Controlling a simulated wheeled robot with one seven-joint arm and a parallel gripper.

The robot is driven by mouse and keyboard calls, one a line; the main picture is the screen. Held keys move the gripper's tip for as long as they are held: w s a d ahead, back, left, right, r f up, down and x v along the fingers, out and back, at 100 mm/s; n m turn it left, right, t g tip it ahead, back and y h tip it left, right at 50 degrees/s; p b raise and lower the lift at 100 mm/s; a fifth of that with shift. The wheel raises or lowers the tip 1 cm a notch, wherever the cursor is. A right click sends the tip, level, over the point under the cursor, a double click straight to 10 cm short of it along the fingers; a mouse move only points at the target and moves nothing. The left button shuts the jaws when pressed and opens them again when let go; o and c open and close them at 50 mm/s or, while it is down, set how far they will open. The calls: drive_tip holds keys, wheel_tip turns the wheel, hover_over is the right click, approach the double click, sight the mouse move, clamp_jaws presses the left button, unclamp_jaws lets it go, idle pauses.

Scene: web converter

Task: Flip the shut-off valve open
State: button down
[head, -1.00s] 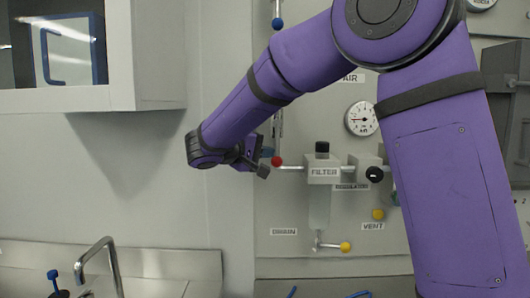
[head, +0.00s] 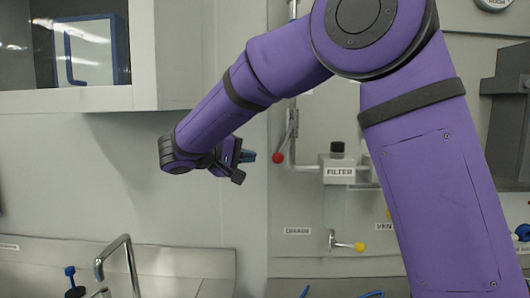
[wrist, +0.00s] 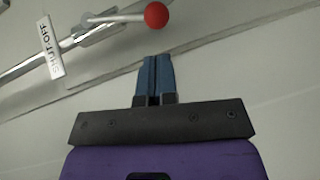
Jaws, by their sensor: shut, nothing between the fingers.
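The shut-off valve's lever has a red ball (head: 277,158) at its end, left of the vertical pipe (head: 293,108) in the head view. In the wrist view the red ball (wrist: 156,15) is at the top, its pale rod running left to the valve on the pipe, beside a "SHUT OFF" label (wrist: 52,48). The rod is at a slant to the pipe. My gripper (head: 251,157) is just left of the ball, with a small gap in the picture. Its blue fingertips (wrist: 155,62) are together and empty, below the ball in the wrist view.
The filter (head: 338,172) is on the panel right of the ball, with a yellow-knobbed drain valve (head: 359,246) below it. A cabinet (head: 90,97) hangs at upper left. A sink tap (head: 122,250) stands at lower left. The wall left of my gripper is clear.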

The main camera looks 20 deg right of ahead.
drive_tip(key=v, duration=0.3)
drive_tip(key=shift+s+a+f, duration=0.1)
drive_tip(key=shift+s+a, duration=0.05)
drive_tip(key=shift+a, duration=0.25)
